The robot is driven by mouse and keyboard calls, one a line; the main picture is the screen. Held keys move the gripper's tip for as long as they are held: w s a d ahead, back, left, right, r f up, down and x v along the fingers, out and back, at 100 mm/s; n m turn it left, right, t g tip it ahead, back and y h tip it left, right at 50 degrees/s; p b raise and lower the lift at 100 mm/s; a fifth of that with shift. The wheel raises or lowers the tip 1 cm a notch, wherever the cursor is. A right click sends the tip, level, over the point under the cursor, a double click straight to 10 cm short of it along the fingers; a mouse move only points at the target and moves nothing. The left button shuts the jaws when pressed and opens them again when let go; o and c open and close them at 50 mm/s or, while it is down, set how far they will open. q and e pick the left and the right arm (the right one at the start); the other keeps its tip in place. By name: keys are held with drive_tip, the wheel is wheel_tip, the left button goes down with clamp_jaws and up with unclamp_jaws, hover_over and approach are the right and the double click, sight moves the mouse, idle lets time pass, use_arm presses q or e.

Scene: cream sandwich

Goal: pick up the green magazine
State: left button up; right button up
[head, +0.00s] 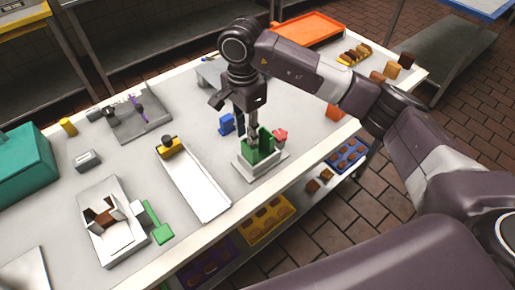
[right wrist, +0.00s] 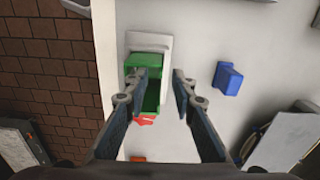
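The green magazine (head: 264,152) stands on a small pale base (head: 246,172) near the table's front edge. In the right wrist view the magazine (right wrist: 143,61) is an open-topped green box, partly covered by one fingertip. My right gripper (head: 246,132) points down over it. In the right wrist view the two fingers of my right gripper (right wrist: 161,76) are apart with nothing held between them. One finger overlaps the magazine in the picture; the other is over bare table. I cannot tell whether anything touches. My left gripper is not in view.
A red piece (head: 281,136) is beside the magazine and a blue block (head: 226,124) stands behind it. A long white tray (head: 196,187) with a yellow-black pusher (head: 169,148) lies to the left. An orange tray (head: 305,29) is at the far end.

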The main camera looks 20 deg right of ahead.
wheel_tip(320, 180, down, 5)
drive_tip(key=shift+f+p, duration=0.15)
drive_tip(key=shift+p, duration=0.5)
drive_tip(key=shift+c, duration=0.4)
clamp_jaws()
